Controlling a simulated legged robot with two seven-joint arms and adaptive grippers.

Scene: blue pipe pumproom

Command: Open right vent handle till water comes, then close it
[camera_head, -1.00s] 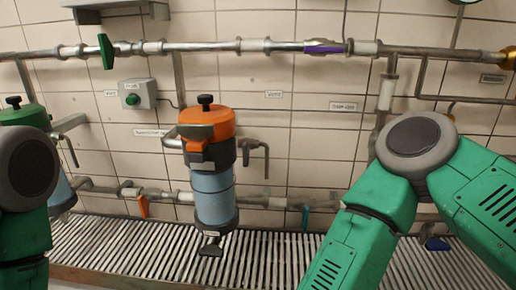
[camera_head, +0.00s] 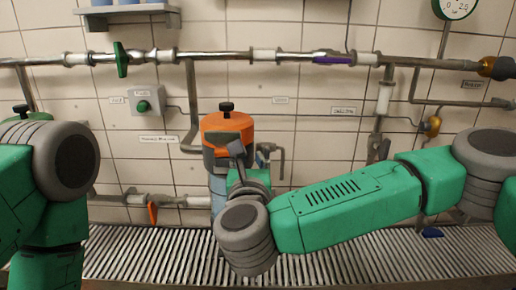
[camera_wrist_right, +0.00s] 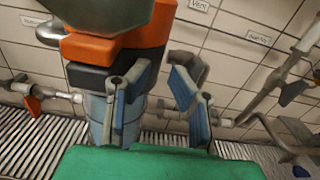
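The right pump has an orange cap (camera_head: 226,125) with a black knob on top and a blue-grey body. It also shows in the wrist view (camera_wrist_right: 103,50). A grey vent pipe with a downturned end (camera_head: 281,160) sticks out on its right side, partly hidden. A "Vent" label (camera_wrist_right: 200,5) is on the wall behind. My right gripper (camera_head: 250,152) is in front of the pump's right side, by the vent pipe. Its two blue-padded fingers (camera_wrist_right: 158,98) are apart, with nothing seen held between them. I cannot tell if they touch the vent. My left gripper is out of view.
A wall pipe with a green handle (camera_head: 121,59) and a purple handle (camera_head: 333,60) runs above. An orange valve handle (camera_head: 152,213) is at lower left. A grey button box (camera_head: 145,98) is on the wall. No water shows.

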